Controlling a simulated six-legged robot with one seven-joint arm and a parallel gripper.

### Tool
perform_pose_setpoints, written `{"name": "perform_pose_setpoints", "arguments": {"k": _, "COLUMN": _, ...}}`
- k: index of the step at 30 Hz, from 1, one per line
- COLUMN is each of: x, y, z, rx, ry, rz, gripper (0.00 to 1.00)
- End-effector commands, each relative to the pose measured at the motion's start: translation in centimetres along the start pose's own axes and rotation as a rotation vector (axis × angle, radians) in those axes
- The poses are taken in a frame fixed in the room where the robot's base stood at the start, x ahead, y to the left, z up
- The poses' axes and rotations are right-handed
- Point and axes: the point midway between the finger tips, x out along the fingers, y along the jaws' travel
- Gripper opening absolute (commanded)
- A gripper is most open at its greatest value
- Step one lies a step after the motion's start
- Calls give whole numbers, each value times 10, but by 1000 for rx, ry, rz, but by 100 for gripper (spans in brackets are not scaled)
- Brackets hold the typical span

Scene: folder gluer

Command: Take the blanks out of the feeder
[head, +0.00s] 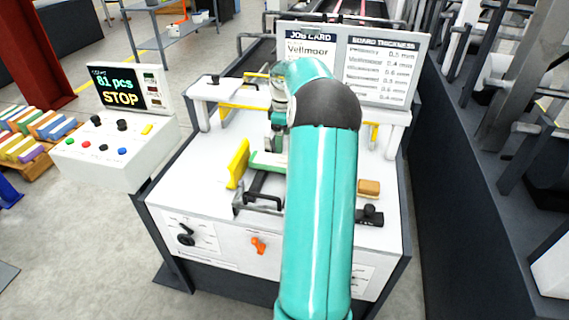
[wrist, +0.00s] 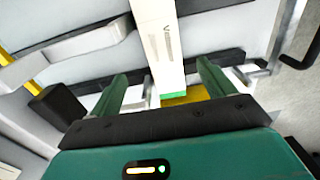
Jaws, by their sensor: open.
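A white piece with a green end and faint print (wrist: 160,45), which looks like the blanks, runs between my gripper's fingers in the wrist view. A white and green piece (head: 266,161), probably the same, lies on the feeder table (head: 190,180) in the head view. My gripper (wrist: 162,70) is open, with one green finger on each side of the white piece. I cannot tell whether they touch it. In the head view my arm hides most of the gripper and part of the feeder.
A yellow guide (head: 238,164) stands left of the green piece, with a dark bracket (head: 262,202) in front. A tan block (head: 369,188) lies to the right. Behind are a white crossbar (head: 228,92) and the job card board (head: 385,65). The control box (head: 118,150) display reads STOP.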

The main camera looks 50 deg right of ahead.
Motion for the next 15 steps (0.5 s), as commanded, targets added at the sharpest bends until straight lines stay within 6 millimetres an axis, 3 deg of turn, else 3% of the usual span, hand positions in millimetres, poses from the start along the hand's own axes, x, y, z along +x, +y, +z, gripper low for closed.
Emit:
{"name": "perform_pose_setpoints", "arguments": {"k": 3, "x": 23, "y": -1, "z": 1, "rx": 0, "ry": -1, "rz": -3, "gripper": 82}}
{"name": "perform_pose_setpoints", "arguments": {"k": 15, "x": 66, "y": -4, "z": 6, "rx": 2, "ry": -1, "rz": -2, "gripper": 82}}
